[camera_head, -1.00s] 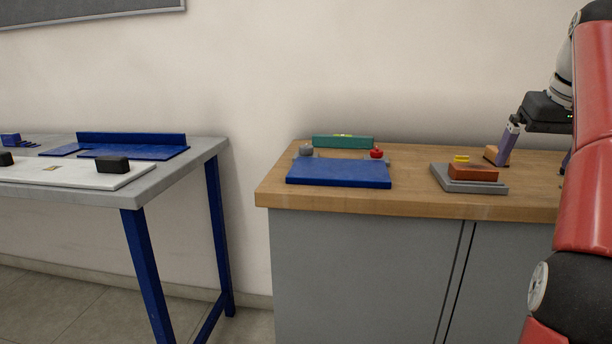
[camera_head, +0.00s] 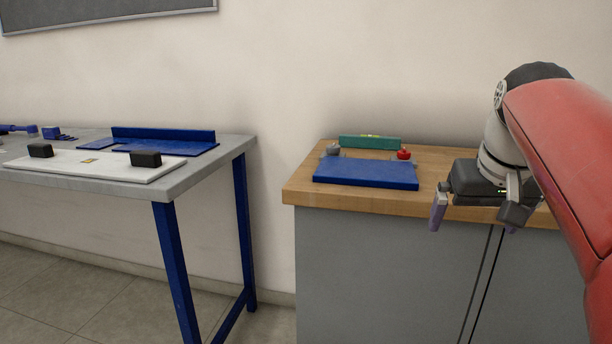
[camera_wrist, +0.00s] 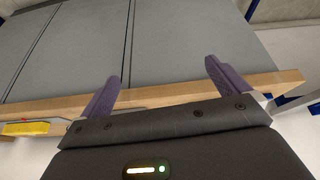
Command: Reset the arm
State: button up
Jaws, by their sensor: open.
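My gripper (camera_head: 474,220) hangs in front of the right part of the wooden-topped cabinet in the head view, with its purple fingers spread apart. In the wrist view the two purple fingers (camera_wrist: 165,85) are wide apart with nothing between them. My red arm comes in from the right and hides the right end of the worktop. The wooden counter edge (camera_wrist: 180,93) crosses behind the fingers in the wrist view, with the grey cabinet front (camera_wrist: 180,40) beyond it.
On the cabinet's wooden top (camera_head: 305,185) lie a blue plate (camera_head: 365,174), a green level (camera_head: 370,142), a red knob (camera_head: 404,154) and a grey knob (camera_head: 333,149). A grey table (camera_head: 190,180) with blue legs stands left, holding a white board (camera_head: 90,167) and blue plates. A floor gap separates the two.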

jog(key=s+a+f, duration=0.3)
jog(key=s+f, duration=0.1)
jog(key=f, duration=0.3)
jog(key=s+a+f+n, duration=0.1)
jog(key=s+a+f, duration=0.3)
jog(key=s+f, duration=0.1)
jog(key=s+a+f+y, duration=0.1)
jog(key=s+a+f, duration=0.2)
jog(key=s+f, duration=0.2)
notch_tip(320, 180, down, 4)
jog(key=shift+a+r+n+t, duration=0.2)
jog(key=shift+a+n+t, duration=0.1)
jog(key=shift+a+t, duration=0.1)
jog(key=shift+c, duration=0.3)
dwell(1.1)
